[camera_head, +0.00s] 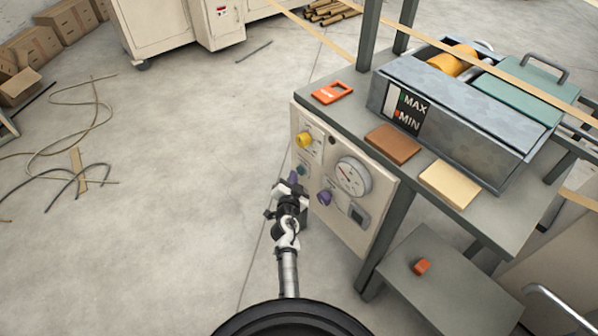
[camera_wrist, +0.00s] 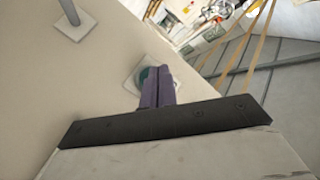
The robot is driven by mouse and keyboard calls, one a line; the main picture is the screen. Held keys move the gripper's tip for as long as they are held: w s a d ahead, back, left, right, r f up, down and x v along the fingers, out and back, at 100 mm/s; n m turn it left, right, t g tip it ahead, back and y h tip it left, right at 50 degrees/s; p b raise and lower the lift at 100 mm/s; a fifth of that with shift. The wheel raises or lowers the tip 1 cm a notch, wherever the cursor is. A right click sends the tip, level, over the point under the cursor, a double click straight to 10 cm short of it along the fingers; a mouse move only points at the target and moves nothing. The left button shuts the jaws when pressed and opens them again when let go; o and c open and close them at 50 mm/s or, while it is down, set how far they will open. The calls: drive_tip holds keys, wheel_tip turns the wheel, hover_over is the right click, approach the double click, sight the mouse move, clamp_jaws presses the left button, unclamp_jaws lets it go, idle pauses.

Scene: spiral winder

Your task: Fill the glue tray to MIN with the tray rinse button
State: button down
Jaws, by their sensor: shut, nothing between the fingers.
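The grey metal glue tray (camera_head: 470,112) stands on the table. A small teal button (camera_head: 301,170) sits on the cream control panel (camera_head: 335,222) below a yellow knob (camera_head: 304,139). My gripper (camera_head: 293,180) is shut and empty, at the left part of the panel. In the wrist view its purple fingers (camera_wrist: 158,75) partly cover the teal button (camera_wrist: 146,80). Whether they touch it cannot be told.
A round dial (camera_head: 351,176) and a purple knob (camera_head: 325,198) are on the panel right of my gripper. Floor to the left is largely open, with loose strips.

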drive_tip(key=shift+w+d, duration=0.25)
drive_tip(key=shift+d, duration=0.15)
idle(1.9)
idle(1.4)
drive_tip(key=shift+s+a+b, duration=0.45)
drive_tip(key=shift+s+a, duration=0.05)
drive_tip(key=shift+a, duration=0.25)
